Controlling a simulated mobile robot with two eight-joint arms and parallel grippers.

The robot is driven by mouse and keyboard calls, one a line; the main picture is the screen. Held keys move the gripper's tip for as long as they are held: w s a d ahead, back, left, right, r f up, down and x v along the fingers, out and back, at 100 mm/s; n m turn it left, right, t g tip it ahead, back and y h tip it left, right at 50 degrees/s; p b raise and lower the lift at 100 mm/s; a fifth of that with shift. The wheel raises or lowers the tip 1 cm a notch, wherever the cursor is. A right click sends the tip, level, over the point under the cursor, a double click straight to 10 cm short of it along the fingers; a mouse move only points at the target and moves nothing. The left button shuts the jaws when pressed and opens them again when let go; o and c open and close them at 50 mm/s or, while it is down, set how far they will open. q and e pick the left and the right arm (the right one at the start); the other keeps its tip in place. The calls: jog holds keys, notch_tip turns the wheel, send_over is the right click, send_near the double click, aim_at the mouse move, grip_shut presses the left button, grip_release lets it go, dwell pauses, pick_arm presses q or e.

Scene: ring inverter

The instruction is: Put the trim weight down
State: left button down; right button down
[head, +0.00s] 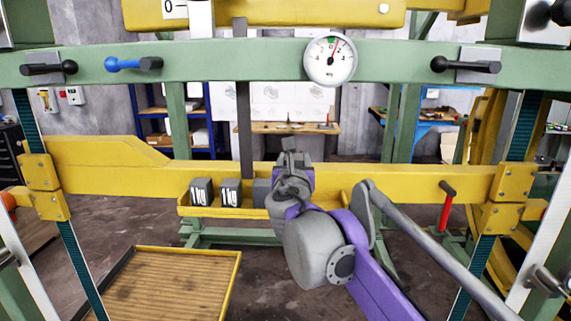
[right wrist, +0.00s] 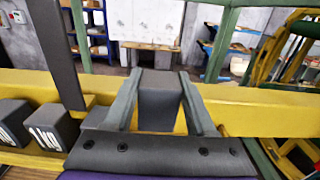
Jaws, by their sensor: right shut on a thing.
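My right gripper (head: 291,150) reaches in from the right over the yellow tray (head: 215,212) on the yellow beam. In the right wrist view its two fingers are shut on a dark grey block, the trim weight (right wrist: 160,102). In the head view the gripper and wrist largely hide that block. Two grey weights, a left one (head: 201,191) and a right one (head: 230,193), stand side by side in the tray, marked 1 kg. Another grey block (head: 262,192) shows just left of my wrist, partly hidden. I cannot tell whether the held weight touches the tray. My left gripper is out of view.
A dark vertical bar (head: 244,105) stands behind the tray, left of my gripper. A green crossbar (head: 220,63) with a round dial (head: 330,59) runs above. A red-handled lever (head: 447,205) is at the right. The tray's right part is partly hidden by my arm.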

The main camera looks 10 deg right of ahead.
notch_tip(320, 180, down, 2)
jog(key=shift+s+f, duration=0.1)
jog(key=shift+s, duration=0.05)
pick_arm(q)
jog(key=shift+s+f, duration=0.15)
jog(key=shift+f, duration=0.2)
pick_arm(e)
jog(key=shift+f, duration=2)
jog(key=shift+w, duration=0.2)
jog(key=c, duration=0.7)
grip_release()
jog(key=shift+f, duration=0.2)
jog(key=o, duration=0.5)
jog(key=shift+r, duration=0.2)
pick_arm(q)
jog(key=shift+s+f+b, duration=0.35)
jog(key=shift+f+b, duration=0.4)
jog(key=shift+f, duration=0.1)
pick_arm(e)
jog(key=v, duration=1.2)
jog(key=shift+s, duration=0.15)
